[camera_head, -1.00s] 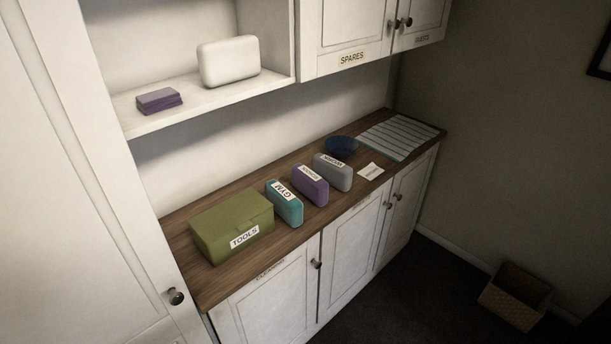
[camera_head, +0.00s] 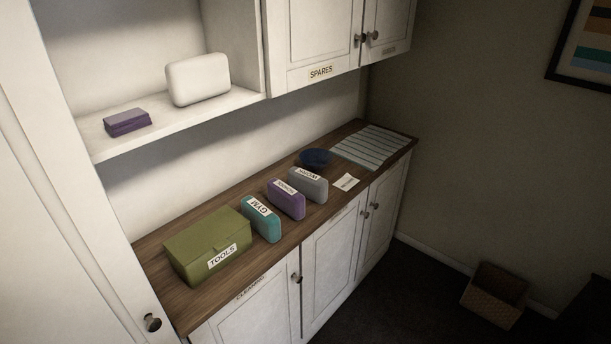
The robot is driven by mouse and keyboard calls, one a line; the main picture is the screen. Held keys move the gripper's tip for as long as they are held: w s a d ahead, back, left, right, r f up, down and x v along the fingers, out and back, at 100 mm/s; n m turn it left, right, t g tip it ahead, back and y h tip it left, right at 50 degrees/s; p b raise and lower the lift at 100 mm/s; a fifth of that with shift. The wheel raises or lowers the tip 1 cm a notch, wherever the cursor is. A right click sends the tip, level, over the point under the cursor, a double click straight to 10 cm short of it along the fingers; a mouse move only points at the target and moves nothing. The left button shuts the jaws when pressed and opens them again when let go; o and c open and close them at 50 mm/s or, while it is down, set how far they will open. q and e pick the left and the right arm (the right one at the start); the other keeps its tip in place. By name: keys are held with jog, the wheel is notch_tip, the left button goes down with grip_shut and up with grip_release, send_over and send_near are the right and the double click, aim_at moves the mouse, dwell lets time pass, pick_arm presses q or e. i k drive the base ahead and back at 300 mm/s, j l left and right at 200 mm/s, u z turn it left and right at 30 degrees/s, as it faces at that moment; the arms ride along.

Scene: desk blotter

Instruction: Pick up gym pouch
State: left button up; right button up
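The gym pouch (camera_head: 262,221) is a teal rounded case with a white label reading GYM. It stands on the wooden counter (camera_head: 194,299), between the green TOOLS box and a purple pouch. Neither of my grippers shows in the head view, and nothing touches the gym pouch except the counter under it.
The green TOOLS box (camera_head: 208,246) is at its left. The purple pouch (camera_head: 286,202), a grey pouch (camera_head: 308,186), a blue bowl (camera_head: 315,158), a card (camera_head: 346,182) and a striped mat (camera_head: 374,147) lie to its right. A shelf (camera_head: 176,119) overhangs behind. A basket (camera_head: 494,296) sits on the floor.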

aim_at(266, 223)
jog(key=i+l, duration=0.8)
jog(key=l, duration=0.15)
